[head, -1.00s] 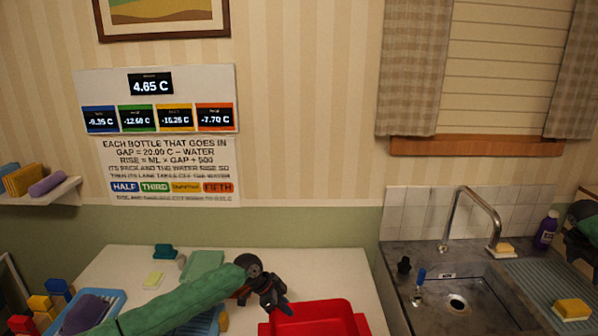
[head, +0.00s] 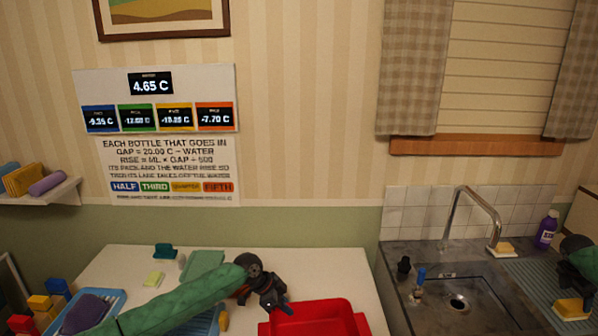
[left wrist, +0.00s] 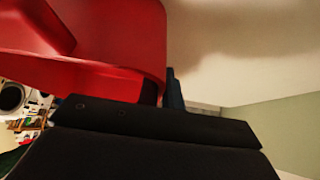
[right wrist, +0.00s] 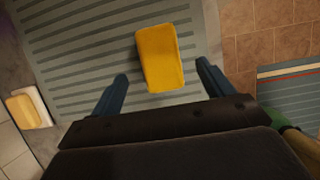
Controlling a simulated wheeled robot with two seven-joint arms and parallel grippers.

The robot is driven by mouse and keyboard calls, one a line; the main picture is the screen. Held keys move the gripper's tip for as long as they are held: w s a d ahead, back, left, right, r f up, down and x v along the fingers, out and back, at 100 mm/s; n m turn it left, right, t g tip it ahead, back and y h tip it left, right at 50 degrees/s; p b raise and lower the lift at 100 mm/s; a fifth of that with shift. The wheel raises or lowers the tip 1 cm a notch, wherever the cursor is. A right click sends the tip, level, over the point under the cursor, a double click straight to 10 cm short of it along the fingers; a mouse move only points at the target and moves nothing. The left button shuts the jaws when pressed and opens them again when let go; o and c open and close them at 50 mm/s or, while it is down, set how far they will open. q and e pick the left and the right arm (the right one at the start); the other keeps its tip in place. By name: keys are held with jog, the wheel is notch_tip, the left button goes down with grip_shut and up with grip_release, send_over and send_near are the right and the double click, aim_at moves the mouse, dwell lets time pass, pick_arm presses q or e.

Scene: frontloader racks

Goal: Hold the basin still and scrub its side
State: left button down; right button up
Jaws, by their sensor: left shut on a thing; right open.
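The red basin (head: 318,318) stands on the white table at the bottom of the head view. My left gripper (head: 283,306) is shut on the basin's rim at its left side. In the left wrist view the basin's red wall (left wrist: 110,40) runs into the jaws (left wrist: 162,88); one finger shows outside it. My right gripper (right wrist: 160,85) is open over the ribbed drainboard. A yellow sponge (right wrist: 158,58) lies on the drainboard between and just beyond its fingertips, apart from them. In the head view this sponge (head: 571,310) is right of the sink, below my right gripper.
The metal sink (head: 470,300) with a curved tap (head: 470,195) lies between basin and drainboard. Another sponge (head: 503,249) and a purple bottle (head: 546,230) stand behind the drainboard.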

aim_at(574, 305)
jog(key=shift+x, duration=3.05)
jog(key=c, duration=1.1)
jog(key=shift+r, duration=2.55)
jog(key=shift+c, duration=0.3)
